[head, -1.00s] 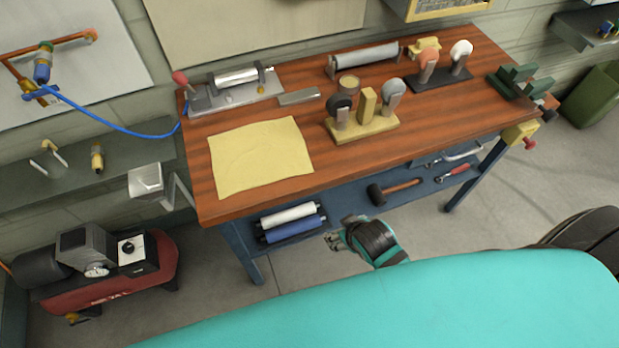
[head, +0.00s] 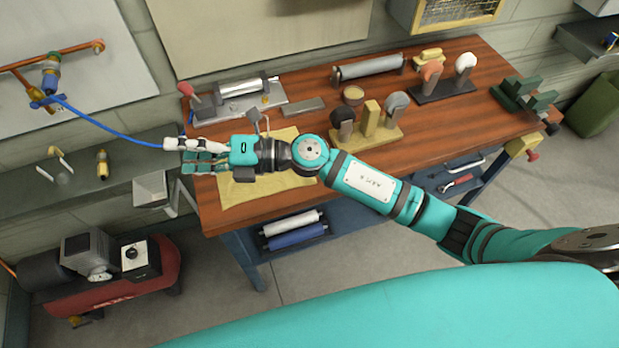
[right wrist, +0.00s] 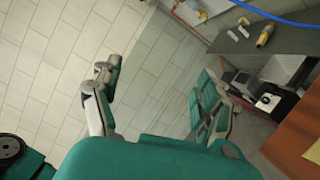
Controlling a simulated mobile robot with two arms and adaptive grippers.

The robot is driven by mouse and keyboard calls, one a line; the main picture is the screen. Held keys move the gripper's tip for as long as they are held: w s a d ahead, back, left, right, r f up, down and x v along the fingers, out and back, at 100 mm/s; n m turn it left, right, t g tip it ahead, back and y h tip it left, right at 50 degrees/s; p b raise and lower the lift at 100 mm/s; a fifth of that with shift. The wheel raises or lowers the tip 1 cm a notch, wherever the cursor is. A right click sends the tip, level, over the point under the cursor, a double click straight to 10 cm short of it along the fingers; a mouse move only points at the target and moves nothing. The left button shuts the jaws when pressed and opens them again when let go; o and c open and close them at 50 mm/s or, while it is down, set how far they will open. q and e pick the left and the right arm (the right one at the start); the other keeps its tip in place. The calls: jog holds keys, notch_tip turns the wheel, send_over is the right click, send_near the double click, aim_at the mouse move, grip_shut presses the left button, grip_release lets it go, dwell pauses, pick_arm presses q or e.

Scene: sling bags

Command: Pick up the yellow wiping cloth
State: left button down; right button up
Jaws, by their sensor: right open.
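The yellow wiping cloth (head: 262,196) lies flat on the left part of the wooden bench top (head: 219,216). My right gripper (head: 178,157) points left in the head view, past the bench's left edge. Its body and wrist cross over the cloth and hide the middle of it. The right gripper (right wrist: 158,85) is open in the right wrist view, with nothing between its fingers. A small corner of the cloth (right wrist: 315,153) shows at the right edge of that view. My left gripper is not in view.
A metal press with a red knob (head: 240,98) stands behind the cloth. A wooden tool stand (head: 371,135) is to the cloth's right. A blue hose (head: 108,131) runs close to the gripper's fingers. A grey shelf (head: 80,185) is left of the bench.

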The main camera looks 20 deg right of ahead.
notch_tip(320, 180, down, 5)
jog(key=s+n+g+h, duration=0.2)
jog(key=n+g+h, duration=0.1)
jog(key=n+g, duration=0.15)
jog(key=n+h, duration=0.5)
jog(key=h, duration=1)
send_over(311, 182)
notch_tip(311, 182, down, 9)
jog(key=shift+g, duration=0.35)
jog(key=f+b, duration=0.5)
jog(key=f, duration=0.5)
jog(key=shift+w+f+b, duration=0.15)
jog(key=shift+w+b, duration=0.05)
jog(key=shift+b, duration=0.2)
jog(key=shift+a+f, duration=0.1)
jog(key=shift+f, duration=0.05)
jog(key=shift+c, duration=0.3)
jog(key=shift+s+f, duration=0.1)
jog(key=shift+s, duration=0.1)
grip_shut()
